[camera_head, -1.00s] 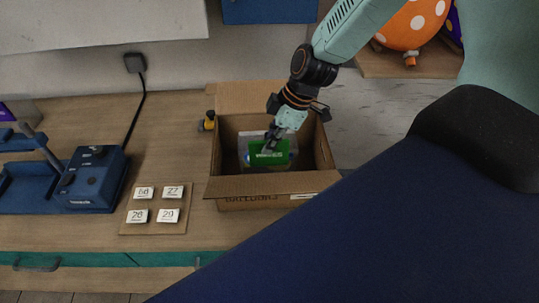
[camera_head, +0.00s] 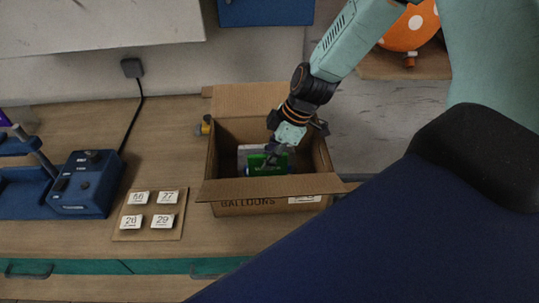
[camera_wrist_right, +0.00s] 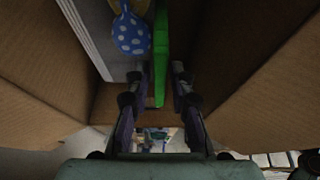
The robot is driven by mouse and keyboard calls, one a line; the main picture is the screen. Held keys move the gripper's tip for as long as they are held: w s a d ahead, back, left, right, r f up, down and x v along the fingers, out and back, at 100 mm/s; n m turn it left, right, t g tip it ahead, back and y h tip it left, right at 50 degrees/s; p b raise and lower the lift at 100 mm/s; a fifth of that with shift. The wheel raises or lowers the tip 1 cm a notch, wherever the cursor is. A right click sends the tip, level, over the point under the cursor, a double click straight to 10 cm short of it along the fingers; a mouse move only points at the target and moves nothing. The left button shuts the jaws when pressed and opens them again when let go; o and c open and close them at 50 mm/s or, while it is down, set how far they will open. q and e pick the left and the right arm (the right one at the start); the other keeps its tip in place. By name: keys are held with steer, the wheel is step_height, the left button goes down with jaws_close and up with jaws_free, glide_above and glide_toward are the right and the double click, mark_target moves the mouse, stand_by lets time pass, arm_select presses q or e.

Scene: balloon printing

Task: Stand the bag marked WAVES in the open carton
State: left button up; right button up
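The open carton (camera_head: 213,192), marked BALLOONS, stands on the bench with its flaps folded out. A bag with a green face (camera_head: 262,163) stands inside it; its lettering is too small to read. My right gripper (camera_head: 272,158) reaches down into the carton at this bag. In the right wrist view, the green bag (camera_wrist_right: 160,50) is edge-on between the two fingers (camera_wrist_right: 158,75), with a narrow gap on each side, so the gripper looks open around it. A pale bag with a blue dotted balloon (camera_wrist_right: 130,35) is beside it. My left gripper is not in view.
A board with number cards (camera_head: 148,222) lies left of the carton. A blue machine (camera_head: 88,185) stands farther left. A small yellow-and-black object (camera_head: 206,125) sits by the carton's back left corner. An orange dotted balloon (camera_head: 410,30) is at the upper right.

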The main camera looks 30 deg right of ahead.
steer(key=shift+o, duration=0.6)
steer(key=shift+w+a, duration=0.15)
steer(key=shift+a, duration=0.1)
steer(key=shift+r, duration=0.1)
